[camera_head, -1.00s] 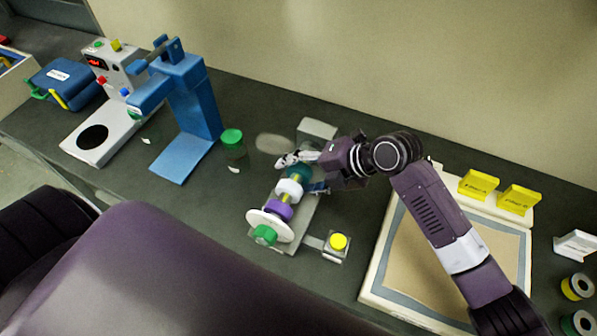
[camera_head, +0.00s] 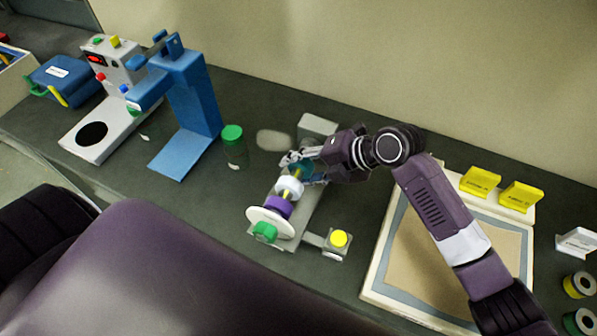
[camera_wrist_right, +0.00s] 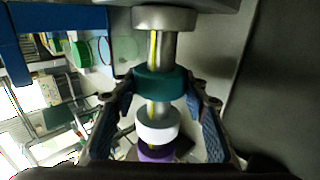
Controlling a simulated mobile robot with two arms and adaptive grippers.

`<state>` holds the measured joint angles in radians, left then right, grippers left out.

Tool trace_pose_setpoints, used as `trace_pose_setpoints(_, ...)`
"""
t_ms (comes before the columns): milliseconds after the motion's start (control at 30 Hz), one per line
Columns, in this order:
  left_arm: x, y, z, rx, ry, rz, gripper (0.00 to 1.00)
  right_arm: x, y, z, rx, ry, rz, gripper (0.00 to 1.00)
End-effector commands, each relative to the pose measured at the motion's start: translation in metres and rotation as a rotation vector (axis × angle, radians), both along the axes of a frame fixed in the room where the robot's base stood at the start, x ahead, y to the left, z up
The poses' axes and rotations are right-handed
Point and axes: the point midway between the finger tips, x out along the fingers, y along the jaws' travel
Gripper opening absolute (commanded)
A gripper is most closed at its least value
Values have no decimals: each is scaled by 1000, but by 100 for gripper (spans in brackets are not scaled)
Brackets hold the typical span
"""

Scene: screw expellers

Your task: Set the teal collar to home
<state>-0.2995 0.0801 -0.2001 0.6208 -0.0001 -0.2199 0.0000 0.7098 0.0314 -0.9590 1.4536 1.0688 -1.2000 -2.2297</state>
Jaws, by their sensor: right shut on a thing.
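The teal collar (camera_wrist_right: 160,84) sits around a metal shaft with a yellow line (camera_wrist_right: 153,50) in the right wrist view. My right gripper (camera_wrist_right: 160,90) has one finger on each side of it and is shut on it. In the head view the gripper (camera_head: 305,165) mostly hides the teal collar (camera_head: 301,169). A white collar (camera_head: 289,187), a purple collar (camera_head: 277,206), a white disc (camera_head: 270,222) and a green knob (camera_head: 265,232) follow along the shaft toward the front. My left gripper is not in view.
A yellow button (camera_head: 339,239) is mounted at the right of the shaft fixture. A green-lidded jar (camera_head: 233,146) and a blue press (camera_head: 188,105) stand to the left. A framed tan board (camera_head: 425,262) with yellow signs lies to the right.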

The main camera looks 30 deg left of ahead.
Motion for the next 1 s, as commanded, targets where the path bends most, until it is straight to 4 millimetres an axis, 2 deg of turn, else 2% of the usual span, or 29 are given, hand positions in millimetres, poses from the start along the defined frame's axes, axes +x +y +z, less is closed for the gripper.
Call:
trace_pose_setpoints(33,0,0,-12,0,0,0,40,9,-1,-6,-3,-5,-2,0)
trace_pose_setpoints(100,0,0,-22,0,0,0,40,18,0,-7,-3,-7,-2,0)
trace_pose_setpoints(300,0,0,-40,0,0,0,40,37,1,-5,-3,-5,-2,0)
trace_pose_setpoints(733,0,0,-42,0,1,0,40,44,1,1,0,-5,-4,0)
trace_pose_setpoints(767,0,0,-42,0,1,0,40,44,1,1,0,-6,-4,42)
trace_pose_setpoints(900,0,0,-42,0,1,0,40,44,2,1,0,-4,-4,57)
trace_pose_setpoints(1000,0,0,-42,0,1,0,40,43,2,1,1,-3,-3,59)
